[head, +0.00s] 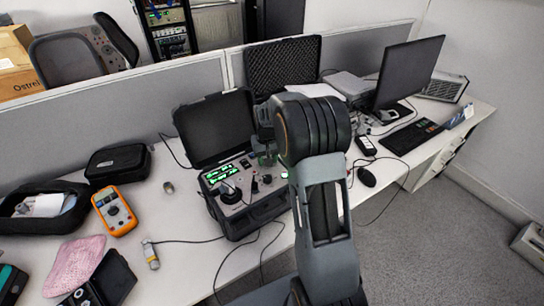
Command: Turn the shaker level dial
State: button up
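The shaker is an open black case (250,217) on the white desk, with its lid raised at the back and a grey panel inside. The panel has green-lit displays (222,173) and a large dark round part (230,192) at its left front. A small dark knob (267,179) sits farther right; I cannot tell which of these is the level dial. My arm rises in front of the case's right side. My gripper (264,157) is partly hidden behind my arm and appears above the panel's back right. Its fingers are too small and covered to read.
An orange multimeter (115,210), a black pouch (118,162) and a pink cloth (76,264) lie left of the case. A cable runs from a small cylindrical sensor (151,254). A monitor (408,72), keyboard (411,137) and mouse (366,177) are at right.

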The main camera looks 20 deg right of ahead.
jog(key=shift+r, duration=0.1)
notch_tip(320, 180, up, 14)
dwell(0.5)
